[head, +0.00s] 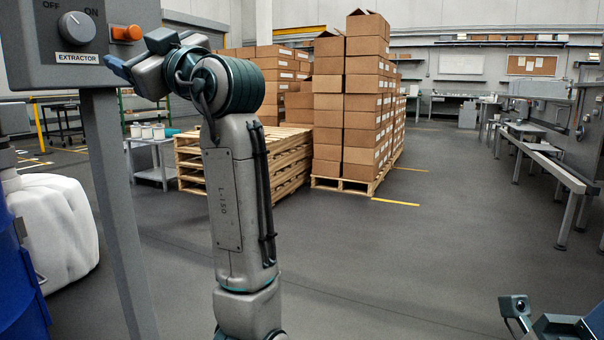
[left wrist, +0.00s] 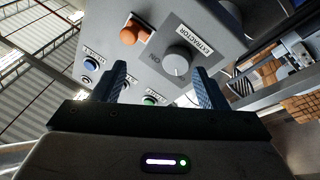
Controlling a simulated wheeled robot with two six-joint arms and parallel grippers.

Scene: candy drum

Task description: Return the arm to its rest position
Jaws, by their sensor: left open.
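My left arm rises in the middle of the head view and bends left at the wrist. My left gripper (head: 116,66) is beside the lower right of the grey extractor control box (head: 40,60). In the left wrist view the two blue-grey fingers (left wrist: 162,88) are apart with nothing between them. The box's grey knob (left wrist: 177,62) lies beyond the fingers, clear of them. The knob (head: 77,28) also shows in the head view, between the OFF and ON marks. Part of my right arm shows at the bottom right corner; its fingers are not visible.
The box stands on a grey post (head: 118,210), close to my left arm. An orange lamp (head: 126,33) is on the box. A blue drum (head: 20,290) and a white sack (head: 58,225) stand at left. Stacked cartons (head: 350,110) stand farther back. The floor at centre right is clear.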

